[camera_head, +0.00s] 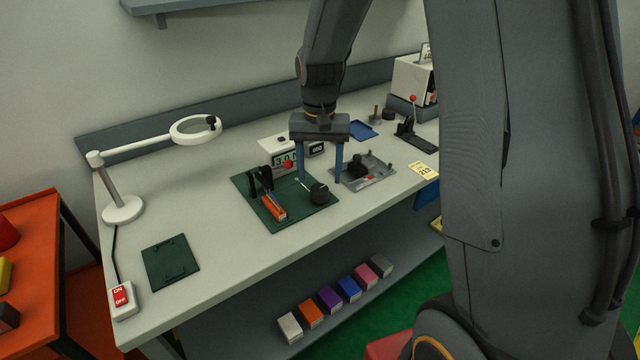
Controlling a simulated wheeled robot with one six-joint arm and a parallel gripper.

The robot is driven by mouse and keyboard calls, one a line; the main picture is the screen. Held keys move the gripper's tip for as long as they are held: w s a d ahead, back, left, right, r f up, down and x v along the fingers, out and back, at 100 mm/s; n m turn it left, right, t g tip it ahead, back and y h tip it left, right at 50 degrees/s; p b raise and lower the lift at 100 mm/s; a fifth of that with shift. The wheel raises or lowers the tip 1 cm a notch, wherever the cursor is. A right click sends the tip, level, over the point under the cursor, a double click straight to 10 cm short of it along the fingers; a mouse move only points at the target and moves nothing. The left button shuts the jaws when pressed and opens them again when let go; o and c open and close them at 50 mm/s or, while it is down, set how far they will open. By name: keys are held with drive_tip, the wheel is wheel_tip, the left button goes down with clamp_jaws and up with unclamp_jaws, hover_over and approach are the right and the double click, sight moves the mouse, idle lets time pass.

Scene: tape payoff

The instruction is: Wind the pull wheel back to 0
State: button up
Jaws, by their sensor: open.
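A black round wheel (319,194) sits at the right part of a dark green base plate (262,222) on the bench; it looks like the pull wheel. A thin pale pointer or strip lies at its left; its mark cannot be read. My gripper (320,181) is open, pointing down, with its two blue fingers apart above and around the wheel's far side. I cannot tell whether they touch it. On the same plate stands a black holder with an orange piece (273,207).
A lamp (122,208) stands at the left, near a green pad (170,262) and an on/off switch (122,298). Bare bench lies in front of the plate. Coloured boxes (330,300) sit on the shelf below.

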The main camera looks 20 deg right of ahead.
sight(320, 189)
drive_tip(key=shift+f+p, duration=0.5)
drive_tip(key=shift+f, duration=1.85)
drive_tip(key=c, duration=1)
drive_tip(key=shift+c, duration=0.2)
